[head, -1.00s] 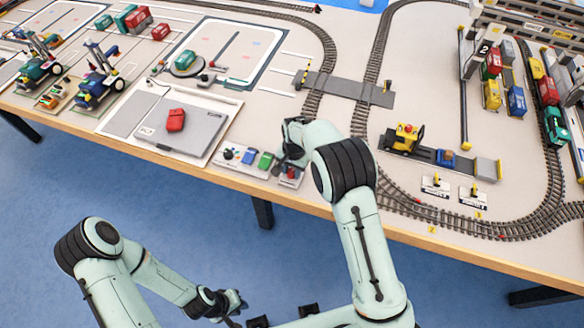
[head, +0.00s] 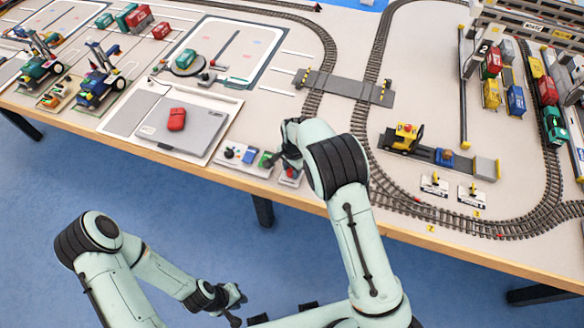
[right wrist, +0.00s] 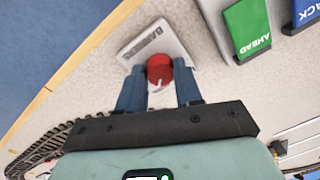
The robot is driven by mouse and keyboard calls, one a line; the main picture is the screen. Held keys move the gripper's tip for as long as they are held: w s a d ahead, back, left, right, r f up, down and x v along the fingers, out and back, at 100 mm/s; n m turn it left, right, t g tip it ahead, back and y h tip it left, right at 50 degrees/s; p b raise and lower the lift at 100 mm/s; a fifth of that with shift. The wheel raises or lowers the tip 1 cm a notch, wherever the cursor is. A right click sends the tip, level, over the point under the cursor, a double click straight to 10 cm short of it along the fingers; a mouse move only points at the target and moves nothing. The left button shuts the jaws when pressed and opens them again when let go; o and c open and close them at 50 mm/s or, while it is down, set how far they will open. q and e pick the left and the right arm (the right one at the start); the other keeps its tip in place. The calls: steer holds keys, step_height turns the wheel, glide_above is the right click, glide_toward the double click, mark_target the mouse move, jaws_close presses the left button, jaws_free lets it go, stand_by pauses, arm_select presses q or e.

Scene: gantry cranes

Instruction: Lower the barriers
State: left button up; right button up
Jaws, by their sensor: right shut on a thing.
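The level crossing (head: 345,86) lies across the tracks, with a small striped barrier post on its left (head: 303,78) and another on its right (head: 386,91). Their exact angle is too small to tell. In the right wrist view, a red knob (right wrist: 159,68) sits on a grey plate labelled BARRIERS (right wrist: 158,42) at the table's front edge. My right gripper (right wrist: 160,88) is shut on the red knob, with one finger on each side. In the head view my right arm partly hides this plate. My left gripper (head: 237,300) hangs over the floor, away from the table; its jaws are unclear.
A green AHEAD block (right wrist: 247,28) and a blue BACK block (right wrist: 303,12) are close beside the plate. A laptop-like grey panel (head: 185,135) with a red object (head: 176,119) lies to the left. Track (head: 400,205) and a yellow loader (head: 405,138) are to the right.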

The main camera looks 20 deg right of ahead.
steer(key=o, duration=1)
steer(key=shift+o, duration=0.2)
steer(key=shift+r, duration=0.15)
step_height(320, 180, up, 13)
steer(key=shift+s+d, duration=0.15)
steer(key=shift+s, duration=0.2)
